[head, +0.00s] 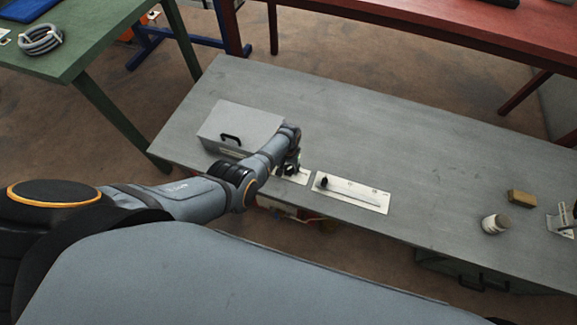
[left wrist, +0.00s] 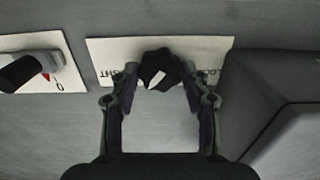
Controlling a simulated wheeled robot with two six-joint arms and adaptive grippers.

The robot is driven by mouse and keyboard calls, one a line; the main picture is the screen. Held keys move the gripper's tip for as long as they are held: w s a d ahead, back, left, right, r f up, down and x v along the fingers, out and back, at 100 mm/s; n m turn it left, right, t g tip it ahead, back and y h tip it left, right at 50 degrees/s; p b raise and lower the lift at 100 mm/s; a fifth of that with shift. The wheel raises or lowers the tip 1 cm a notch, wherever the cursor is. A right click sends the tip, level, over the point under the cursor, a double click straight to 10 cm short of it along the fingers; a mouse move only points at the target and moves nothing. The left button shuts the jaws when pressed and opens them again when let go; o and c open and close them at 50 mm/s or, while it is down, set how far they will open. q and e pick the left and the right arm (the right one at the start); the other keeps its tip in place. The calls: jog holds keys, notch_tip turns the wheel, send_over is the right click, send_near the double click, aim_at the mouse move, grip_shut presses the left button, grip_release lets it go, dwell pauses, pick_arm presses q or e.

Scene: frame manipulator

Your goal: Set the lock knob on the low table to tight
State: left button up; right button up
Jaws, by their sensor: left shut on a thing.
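The lock knob (left wrist: 159,66) is black with a white pointer mark, and it sits on a white plate (left wrist: 108,48) in the left wrist view. The pointer slants, its upper end toward the right. The plate's lettering is upside down and partly hidden by the fingers and knob. My left gripper (left wrist: 160,76) is shut on the knob, one finger on each side. In the head view my left gripper (head: 287,168) is over the small plate (head: 301,178) on the low grey table (head: 400,155), and the knob is not clear there. My right gripper is not in view.
A grey box with a black handle (head: 240,128) stands close to my left arm. A plate with a slider (head: 350,192) lies right of the gripper. A white cup (head: 495,223) and a tan block (head: 521,198) stand farther right. The table's middle and back are clear.

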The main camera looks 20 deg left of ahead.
aim_at(289, 169)
pick_arm(q)
jog(key=m, duration=0.3)
jog(key=shift+m, duration=0.3)
jog(key=shift+s+m, duration=0.1)
jog(key=shift+m, duration=1.8)
jog(key=o, duration=1.2)
jog(key=shift+c, duration=0.2)
notch_tip(289, 169, up, 12)
